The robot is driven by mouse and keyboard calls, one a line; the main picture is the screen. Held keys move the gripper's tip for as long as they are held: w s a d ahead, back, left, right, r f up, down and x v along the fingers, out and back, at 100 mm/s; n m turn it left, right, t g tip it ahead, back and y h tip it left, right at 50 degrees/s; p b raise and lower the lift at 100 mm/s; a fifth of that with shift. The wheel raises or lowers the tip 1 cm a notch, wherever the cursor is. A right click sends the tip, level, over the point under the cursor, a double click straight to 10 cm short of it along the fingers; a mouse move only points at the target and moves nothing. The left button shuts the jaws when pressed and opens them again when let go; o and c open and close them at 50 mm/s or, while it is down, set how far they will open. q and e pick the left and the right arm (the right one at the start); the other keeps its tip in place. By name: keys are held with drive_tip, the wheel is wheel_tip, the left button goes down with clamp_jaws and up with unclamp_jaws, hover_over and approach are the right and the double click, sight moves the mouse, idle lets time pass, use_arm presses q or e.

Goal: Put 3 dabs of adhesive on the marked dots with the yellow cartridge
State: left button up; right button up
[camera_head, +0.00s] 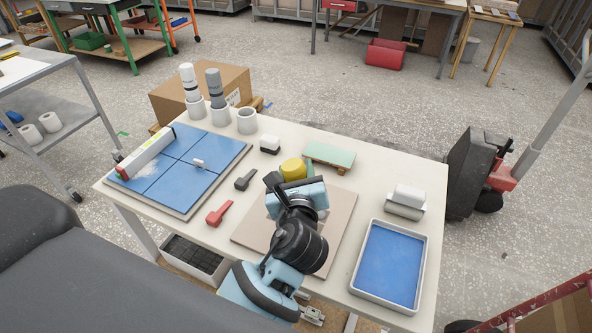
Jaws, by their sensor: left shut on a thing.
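My left gripper (273,181) is over the far part of a beige board (335,220) on the white table. It is shut on the yellow cartridge (293,169), whose rounded yellow end shows just beyond my light blue hand. The cartridge's nozzle is hidden, so I cannot tell whether it touches the board. My arm covers much of the board, and I can make out no marked dots or dabs on it. A white cartridge (188,80) and a grey cartridge (214,88) stand upright in cups at the back left. My right gripper is not in view.
An empty white cup (247,121) stands beside the filled cups. A blue tiled panel (215,155) with a long box lies left. A red tool (219,214), a dark tool (246,180), a green-topped block (330,155) and a blue-bottomed tray (424,267) surround the board.

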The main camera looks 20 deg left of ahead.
sight(296, 159)
use_arm(q)
drive_tip(key=shift+f, duration=0.25)
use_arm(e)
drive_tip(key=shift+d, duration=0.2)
use_arm(q)
drive_tip(key=shift+f, duration=0.4)
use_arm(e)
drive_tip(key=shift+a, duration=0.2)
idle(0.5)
